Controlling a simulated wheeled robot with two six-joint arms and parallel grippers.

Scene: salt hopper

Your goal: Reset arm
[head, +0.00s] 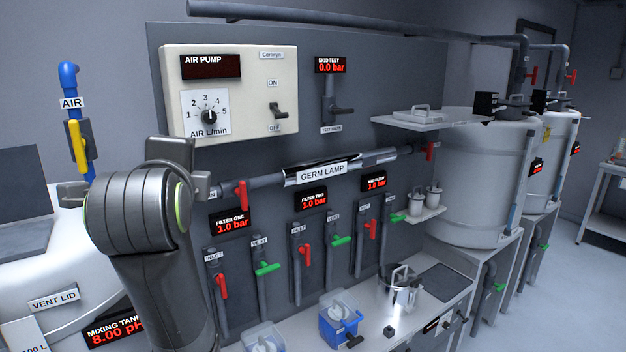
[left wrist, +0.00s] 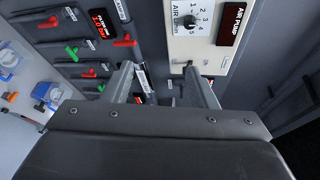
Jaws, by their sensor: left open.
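My left arm rises from the bottom left of the head view, and its thick grey wrist (head: 140,210) stands in front of the wall panel. The fingers are mostly hidden behind the wrist there. In the left wrist view my left gripper (left wrist: 160,80) is open, its two fingers apart and pointing toward the panel. I see nothing held between them. The air pump box (left wrist: 200,35) lies beyond the fingertips in that view. It also shows in the head view (head: 232,92), above and right of the wrist. My right gripper is not in view.
The panel (head: 350,75) carries the germ lamp pipe (head: 322,170) and several red and green valve handles. The yellow-handled air valve (head: 76,147) and mixing tank (head: 60,245) are left of the wrist. A steel pot (head: 398,292) and blue container (head: 338,325) stand on the bench.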

